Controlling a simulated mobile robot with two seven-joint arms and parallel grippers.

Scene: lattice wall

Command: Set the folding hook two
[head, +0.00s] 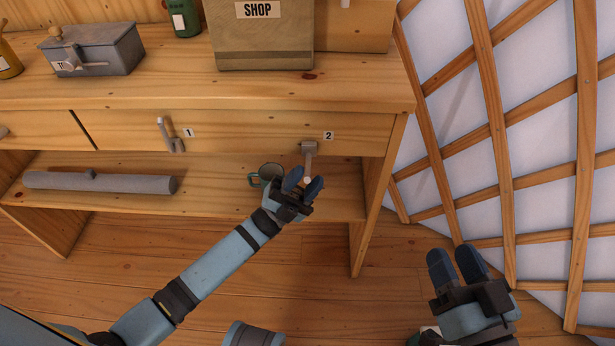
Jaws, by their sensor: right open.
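The folding hook two (309,147) is a grey hook on the front board of the bench, beside the label "2" (328,135). Its arm points down or outward from its mount, and its pale tip shows at my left gripper. My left gripper (303,184) is just below the mount, its blue fingers apart on either side of the hook's tip. I cannot tell whether they touch it. My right gripper (456,265) is open and empty, low at the right in front of the lattice wall.
Another grey hook (175,145) by label "1" has its arm up. A teal-handled mug (270,171) and a grey roll (100,183) are on the lower shelf. A metal box (95,48) and a "SHOP" bag (262,45) stand on the bench top. Lattice wall (485,90) bounds the right.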

